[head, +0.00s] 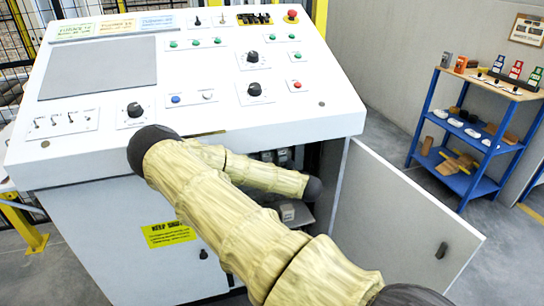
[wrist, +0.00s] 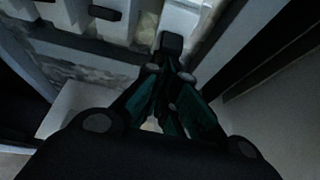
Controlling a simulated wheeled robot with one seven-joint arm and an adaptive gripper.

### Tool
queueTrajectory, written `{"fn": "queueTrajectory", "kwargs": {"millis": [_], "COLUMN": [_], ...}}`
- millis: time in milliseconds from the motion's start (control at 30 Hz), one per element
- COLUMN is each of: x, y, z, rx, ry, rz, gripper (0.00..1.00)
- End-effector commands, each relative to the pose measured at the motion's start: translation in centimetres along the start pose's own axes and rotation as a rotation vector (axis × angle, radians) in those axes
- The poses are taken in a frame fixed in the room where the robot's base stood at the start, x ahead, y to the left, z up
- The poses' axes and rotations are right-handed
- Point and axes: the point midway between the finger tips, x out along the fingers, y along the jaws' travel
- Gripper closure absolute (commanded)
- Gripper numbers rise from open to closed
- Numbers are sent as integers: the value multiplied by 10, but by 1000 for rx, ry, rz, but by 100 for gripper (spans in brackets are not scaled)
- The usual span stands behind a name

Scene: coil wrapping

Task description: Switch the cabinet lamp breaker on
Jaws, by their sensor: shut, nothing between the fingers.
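In the wrist view, a row of white breakers with dark levers runs along the top. One dark breaker lever (wrist: 172,43) is right at my gripper's tips; I cannot tell whether they touch, or whether this is the lamp breaker. My gripper (wrist: 170,74) is shut and empty, its fingers pointing at that lever. Another dark lever (wrist: 105,13) is up and to the left. In the head view, the cabinet (head: 110,235) is open and my arm reaches inside. Two breakers (head: 283,157) show small behind my arm. My gripper is hidden there.
The cabinet door (head: 400,220) stands open to the right. The sloped control panel (head: 225,120) with buttons and knobs is above the opening. A pale block (head: 287,212) shows low inside the cabinet. A blue shelf rack (head: 470,140) stands apart at the far right.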

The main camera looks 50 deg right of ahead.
Motion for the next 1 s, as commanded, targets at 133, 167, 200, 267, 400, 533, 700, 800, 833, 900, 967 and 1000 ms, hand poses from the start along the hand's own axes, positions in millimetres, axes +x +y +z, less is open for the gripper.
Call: {"fn": "queueTrajectory", "kwargs": {"millis": [133,167,200,267,400,533,700,800,833,900,967,1000], "x": [-9,-7,-7,-7,-7,-8,-11,-13,-13,-13,-13,-13], "y": [-16,-15,-15,-15,-14,-13,-13,-13,-13,-13,-13,-13], "z": [4,1,1,1,2,5,11,14,15,16,16,16], "rx": [7,8,8,8,7,7,7,7,7,7,7,7], "ry": [71,68,67,66,66,66,66,66,66,66,66,65], "rz": [-16,-15,-15,-15,-14,-13,-13,-12,-12,-12,-13,-13], "gripper": [100,100,100,100,100,100,100,100,100,100,100,100]}}
